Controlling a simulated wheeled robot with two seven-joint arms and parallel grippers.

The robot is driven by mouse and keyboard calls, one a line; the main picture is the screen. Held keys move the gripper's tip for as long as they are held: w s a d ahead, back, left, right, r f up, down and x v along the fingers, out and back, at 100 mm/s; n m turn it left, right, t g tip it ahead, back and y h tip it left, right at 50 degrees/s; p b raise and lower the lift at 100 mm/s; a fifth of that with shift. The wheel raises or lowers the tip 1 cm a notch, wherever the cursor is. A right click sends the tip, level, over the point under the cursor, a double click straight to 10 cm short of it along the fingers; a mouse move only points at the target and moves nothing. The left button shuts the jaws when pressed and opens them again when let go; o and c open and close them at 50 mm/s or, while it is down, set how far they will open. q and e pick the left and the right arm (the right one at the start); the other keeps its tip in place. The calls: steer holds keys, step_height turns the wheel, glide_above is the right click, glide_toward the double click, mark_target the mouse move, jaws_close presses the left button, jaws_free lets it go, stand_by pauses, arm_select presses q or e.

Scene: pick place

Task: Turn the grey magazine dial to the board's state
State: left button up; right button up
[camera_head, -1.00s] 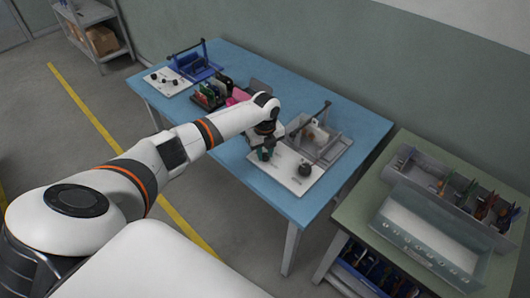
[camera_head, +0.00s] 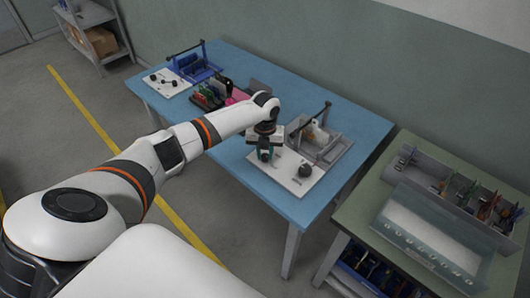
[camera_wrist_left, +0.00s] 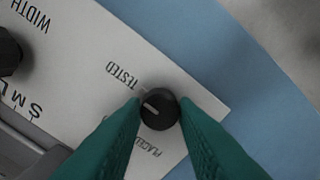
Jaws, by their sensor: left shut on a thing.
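The grey magazine (camera_head: 335,152) stands on the blue table, with a white panel (camera_head: 283,181) in front of it. In the left wrist view the panel (camera_wrist_left: 75,55) carries a small black dial (camera_wrist_left: 159,109) with a white pointer line. The pointer faces left and slightly up, between the words TESTED and PLACED, nearer TESTED. My left gripper (camera_wrist_left: 160,112) has its two green fingers shut on this dial, one on each side. In the head view the left gripper (camera_head: 264,153) is over the panel's left part and hides the dial. My right gripper is not in view.
A larger black knob (camera_wrist_left: 8,52) marked WIDTH sits on the same panel; it also shows in the head view (camera_head: 305,170). A blue magazine (camera_head: 195,68) with its own panel (camera_head: 166,82) and a rack of coloured boards (camera_head: 210,97) stand farther left. A green table (camera_head: 350,205) with bins is at right.

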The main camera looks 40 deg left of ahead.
mark_target(265, 156)
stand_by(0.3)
arm_select(q)
steer(key=o, duration=1)
step_height(265, 156, up, 12)
steer(key=shift+r+b, duration=0.1)
steer(key=shift+b, duration=0.5)
steer(key=shift+d, duration=0.1)
